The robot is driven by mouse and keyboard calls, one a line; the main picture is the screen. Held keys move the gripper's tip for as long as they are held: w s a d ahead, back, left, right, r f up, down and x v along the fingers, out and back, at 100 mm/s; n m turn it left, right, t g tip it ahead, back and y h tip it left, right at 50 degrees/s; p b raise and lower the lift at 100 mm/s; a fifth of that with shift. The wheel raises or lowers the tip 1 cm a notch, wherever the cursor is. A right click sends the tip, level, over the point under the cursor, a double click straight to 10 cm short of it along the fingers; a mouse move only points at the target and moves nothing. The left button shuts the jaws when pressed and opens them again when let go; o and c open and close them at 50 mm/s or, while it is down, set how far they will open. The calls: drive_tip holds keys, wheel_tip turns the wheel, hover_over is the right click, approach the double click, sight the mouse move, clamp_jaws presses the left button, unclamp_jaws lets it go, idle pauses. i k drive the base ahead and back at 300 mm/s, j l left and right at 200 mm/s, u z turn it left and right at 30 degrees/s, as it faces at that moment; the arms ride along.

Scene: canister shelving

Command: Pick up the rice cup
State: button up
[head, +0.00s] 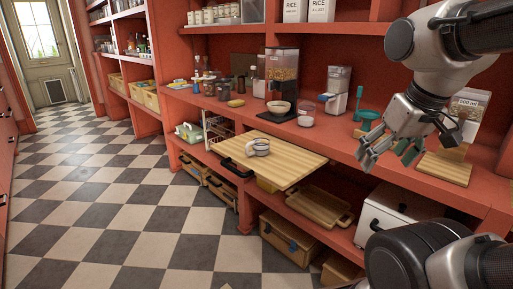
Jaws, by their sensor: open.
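I cannot tell for certain which vessel is the rice cup. A small grey-white cup (258,147), seemingly with a handle, stands on the pull-out wooden board (285,170). A clear cup with whitish contents (306,114) stands on the red counter behind it, right of a bowl under the dispenser. My gripper (386,158) is open and empty, fingers pointing down-left, in front of the counter at the right. It is well to the right of both cups and touches neither.
A grain dispenser (282,72), a light bowl (280,107), a clear canister (337,90) and a teal utensil (359,98) line the counter (235,112). A wooden tray (320,205) sits below the board. The checkered floor (110,210) is clear at left.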

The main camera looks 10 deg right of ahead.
sight(261, 143)
drive_tip(key=i+j, duration=0.4)
drive_tip(key=i, duration=0.15)
drive_tip(key=i+j, duration=0.35)
drive_tip(key=i, duration=0.2)
drive_tip(key=z, duration=0.05)
